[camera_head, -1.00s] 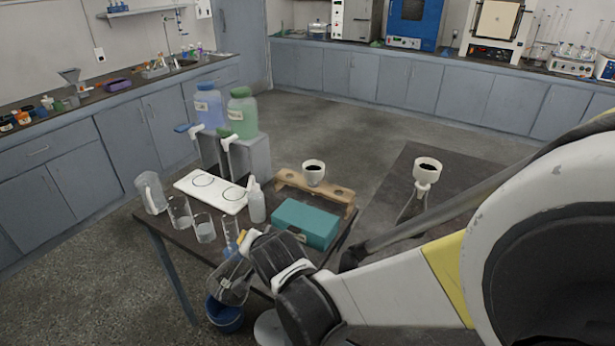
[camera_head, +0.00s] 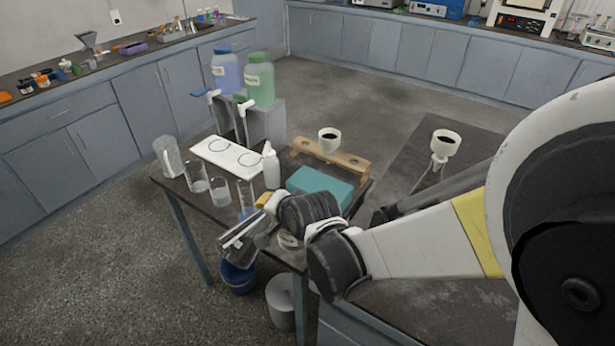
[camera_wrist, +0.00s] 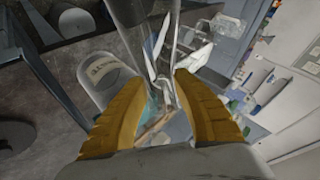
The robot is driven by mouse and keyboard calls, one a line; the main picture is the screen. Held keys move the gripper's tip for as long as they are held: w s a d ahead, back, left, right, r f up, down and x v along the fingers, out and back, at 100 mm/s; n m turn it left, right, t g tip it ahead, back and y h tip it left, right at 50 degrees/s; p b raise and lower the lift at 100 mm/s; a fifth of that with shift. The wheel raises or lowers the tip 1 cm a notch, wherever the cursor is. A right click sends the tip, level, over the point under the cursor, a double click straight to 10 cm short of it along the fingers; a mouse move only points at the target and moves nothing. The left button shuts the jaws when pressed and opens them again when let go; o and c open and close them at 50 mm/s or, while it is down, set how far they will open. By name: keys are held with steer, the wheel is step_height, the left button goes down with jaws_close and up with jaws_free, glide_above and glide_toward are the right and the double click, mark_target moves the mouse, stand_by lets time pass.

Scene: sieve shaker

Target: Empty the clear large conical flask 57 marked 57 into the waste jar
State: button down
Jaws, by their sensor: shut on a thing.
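My gripper (camera_head: 248,232) is beyond the near left edge of the dark table in the head view. In the wrist view its two yellow fingers (camera_wrist: 160,84) are closed around clear glass, which I take to be the conical flask (camera_wrist: 157,40). The flask is mostly hidden in the head view, and its marking 57 cannot be read. A clear jar with a pale label (camera_wrist: 104,68) is left of the fingers in the wrist view and is probably the waste jar; its label is not legible. Whether liquid is in the flask is not clear.
Clear beakers (camera_head: 196,178), a white bottle (camera_head: 271,166), a white plate (camera_head: 226,157) and a teal box (camera_head: 320,186) crowd the table. A wooden rack (camera_head: 330,156) stands behind. A blue bucket (camera_head: 238,277) and a grey bin (camera_head: 281,300) are on the floor below.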

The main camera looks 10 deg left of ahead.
steer(key=shift+r+m+g+y+p, duration=0.6)
steer(key=shift+m+g+y+p, duration=0.2)
steer(key=shift+g+y, duration=0.1)
stand_by(1.3)
steer(key=shift+w+d+r+m+g+y+b, duration=0.25)
steer(key=shift+w+d+m+g+y+b, duration=0.15)
steer(key=shift+w+d+g+y, duration=0.15)
stand_by(0.6)
steer(key=shift+w+d+f+m+g+y+b, duration=0.15)
steer(key=shift+f+m+g+y+b, duration=0.3)
steer(key=shift+b, duration=0.5)
steer(key=shift+w+d+r+m+g+y+b, duration=0.15)
steer(key=shift+w+r+m+g+y+b, duration=0.1)
steer(key=shift+m+g+y+b, duration=0.35)
stand_by(3.1)
